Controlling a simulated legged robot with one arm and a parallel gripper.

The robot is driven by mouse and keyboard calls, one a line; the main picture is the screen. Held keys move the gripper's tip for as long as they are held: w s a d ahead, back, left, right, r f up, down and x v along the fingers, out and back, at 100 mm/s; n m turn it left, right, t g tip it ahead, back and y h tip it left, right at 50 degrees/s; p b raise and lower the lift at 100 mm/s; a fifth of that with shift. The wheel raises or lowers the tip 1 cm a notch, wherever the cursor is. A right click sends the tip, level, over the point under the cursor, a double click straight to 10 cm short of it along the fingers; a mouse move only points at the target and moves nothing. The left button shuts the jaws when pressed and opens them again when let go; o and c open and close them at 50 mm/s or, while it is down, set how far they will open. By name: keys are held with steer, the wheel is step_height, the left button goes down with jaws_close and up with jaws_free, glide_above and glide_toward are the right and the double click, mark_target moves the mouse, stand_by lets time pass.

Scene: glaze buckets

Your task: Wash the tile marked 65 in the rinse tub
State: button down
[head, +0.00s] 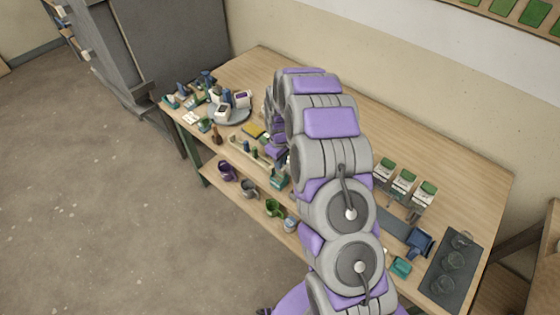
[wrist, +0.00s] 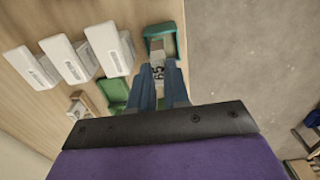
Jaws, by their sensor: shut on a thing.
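In the wrist view, my gripper (wrist: 158,84) points away from the camera with its blue fingers close together. It is shut on a small pale piece with dark marks (wrist: 157,60), probably a tile; I cannot read its number. Just beyond the fingertips is a green open tub (wrist: 160,38) by the bench edge. I cannot tell whether the piece is above or inside it, or whether this is the rinse tub.
Three white blocks with grey writing (wrist: 77,62) stand left of the fingers, beside another green thing (wrist: 113,90). In the head view, small items crowd the bench's left end around a round grey plate (head: 237,116). A dark tray with glass cups (head: 434,288) lies at right.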

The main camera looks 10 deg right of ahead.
steer(key=shift+r, duration=0.15)
steer(key=shift+r+p, duration=0.4)
steer(key=shift+r, duration=1)
steer(key=shift+w+f, duration=0.1)
